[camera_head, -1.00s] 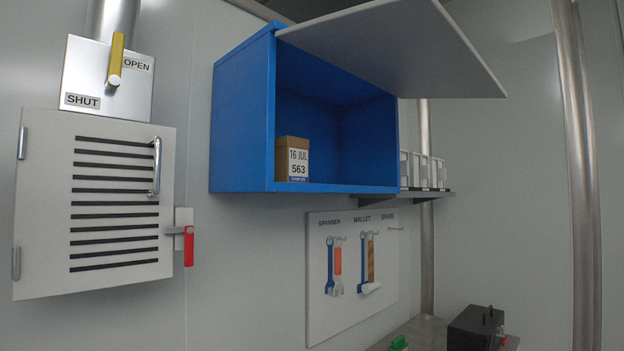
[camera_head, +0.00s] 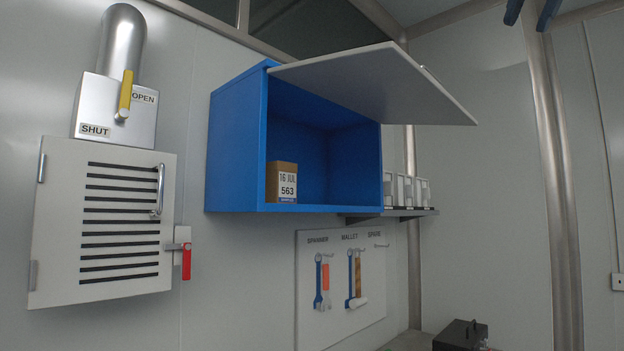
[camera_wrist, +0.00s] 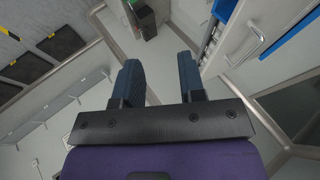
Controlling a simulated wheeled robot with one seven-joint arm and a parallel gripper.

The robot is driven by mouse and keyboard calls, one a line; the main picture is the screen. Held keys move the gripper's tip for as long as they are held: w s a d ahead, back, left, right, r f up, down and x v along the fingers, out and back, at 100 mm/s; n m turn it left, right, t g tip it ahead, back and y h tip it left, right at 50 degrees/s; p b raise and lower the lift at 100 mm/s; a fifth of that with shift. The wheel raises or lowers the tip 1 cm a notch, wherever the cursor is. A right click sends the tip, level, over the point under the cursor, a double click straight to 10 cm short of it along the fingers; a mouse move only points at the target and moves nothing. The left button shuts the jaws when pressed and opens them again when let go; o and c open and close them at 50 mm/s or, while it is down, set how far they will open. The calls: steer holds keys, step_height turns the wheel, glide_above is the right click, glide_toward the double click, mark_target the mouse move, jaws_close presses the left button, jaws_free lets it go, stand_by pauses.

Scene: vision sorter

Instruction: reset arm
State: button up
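My gripper (camera_wrist: 160,82) shows in the wrist view with its two dark blue fingers apart and nothing between them. It is clear of the surfaces around it. In the head view the gripper is not seen clearly; only small dark blue parts (camera_head: 548,12) show at the top right edge, and I cannot tell what they are. The blue wall cabinet (camera_head: 235,140) has its grey flap (camera_head: 385,85) raised. A brown box (camera_head: 281,182) labelled 16 JUL 563 stands inside at the left.
A louvred wall door (camera_head: 55,220) with a red latch (camera_head: 186,262) is at the left, below a yellow lever (camera_head: 125,95) between SHUT and OPEN. A tool board (camera_head: 340,320) holds a spanner and a mallet. A black box (camera_head: 458,335) sits low on the right.

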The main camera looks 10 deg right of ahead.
steer(key=w+a+f+n, duration=0.2)
steer(key=f, duration=0.6)
steer(key=w+a+f+n+g, duration=0.1)
steer(key=f+n, duration=0.1)
steer(key=f, duration=0.6)
steer(key=w+a+f+n, duration=0.2)
steer(key=f, duration=0.6)
steer(key=s+a+f+n, duration=0.1)
steer(key=s+f, duration=0.1)
steer(key=f, duration=0.7)
steer(key=s+a+f+n+g, duration=0.1)
steer(key=s+a+f+n, duration=0.1)
steer(key=f, duration=0.6)
steer(key=s+a+f+n, duration=0.2)
steer(key=f, duration=0.7)
steer(key=shift+s+a+f+g, duration=0.15)
steer(key=shift+s+f+g, duration=0.15)
steer(key=shift+s+f, duration=0.05)
